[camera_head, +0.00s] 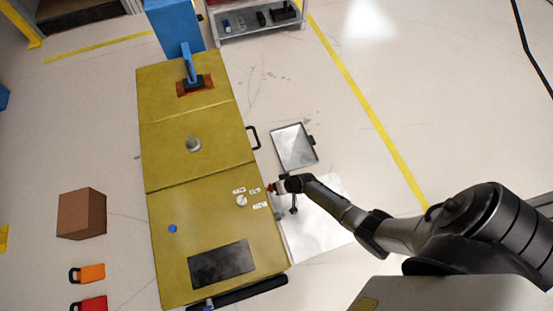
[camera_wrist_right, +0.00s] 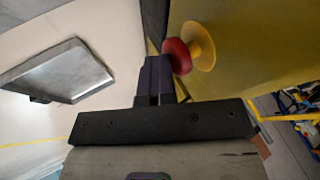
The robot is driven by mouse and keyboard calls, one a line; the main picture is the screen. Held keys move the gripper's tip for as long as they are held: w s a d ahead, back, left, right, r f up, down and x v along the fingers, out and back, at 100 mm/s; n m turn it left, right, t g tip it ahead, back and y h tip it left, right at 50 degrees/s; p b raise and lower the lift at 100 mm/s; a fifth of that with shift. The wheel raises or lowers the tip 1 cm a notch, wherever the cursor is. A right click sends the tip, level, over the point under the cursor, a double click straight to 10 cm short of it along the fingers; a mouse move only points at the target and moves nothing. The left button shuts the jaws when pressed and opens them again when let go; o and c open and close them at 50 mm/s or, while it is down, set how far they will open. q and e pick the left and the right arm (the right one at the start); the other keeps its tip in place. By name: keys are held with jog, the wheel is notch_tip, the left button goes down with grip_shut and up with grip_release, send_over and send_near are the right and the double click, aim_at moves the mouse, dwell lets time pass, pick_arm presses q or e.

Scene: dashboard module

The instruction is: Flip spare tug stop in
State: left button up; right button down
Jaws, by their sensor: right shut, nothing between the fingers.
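A round red knob on a flared yellow collar sticks out from the side of the yellow tug body. In the right wrist view the knob (camera_wrist_right: 177,56) and its collar (camera_wrist_right: 200,45) show close up. In the head view the small red knob (camera_head: 270,187) is at the tug's right edge. My right gripper (camera_head: 280,187) is beside it; its dark fingers (camera_wrist_right: 159,72) are shut, with nothing between them. The fingertips are right beside the knob's rim; I cannot tell whether they touch it. My left gripper is not in view.
The yellow tug body (camera_head: 185,215) has a black side handle (camera_head: 253,137) and a small dial (camera_head: 242,200) on top. A grey tray (camera_head: 294,146) lies to its right. A brown box (camera_head: 81,213) and orange and red tags are at left.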

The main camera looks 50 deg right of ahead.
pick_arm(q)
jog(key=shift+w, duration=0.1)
pick_arm(e)
jog(key=shift+a, duration=0.2)
pick_arm(q)
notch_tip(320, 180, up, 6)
jog(key=p, duration=0.6)
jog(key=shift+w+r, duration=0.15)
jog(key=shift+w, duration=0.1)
pick_arm(e)
jog(key=s+d+r, duration=0.6)
jog(key=s+r, duration=0.1)
jog(key=r, duration=0.1)
jog(key=shift+s+d, duration=0.2)
jog(key=shift+s, duration=0.05)
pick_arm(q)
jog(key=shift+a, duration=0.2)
pick_arm(e)
jog(key=shift+a, duration=0.1)
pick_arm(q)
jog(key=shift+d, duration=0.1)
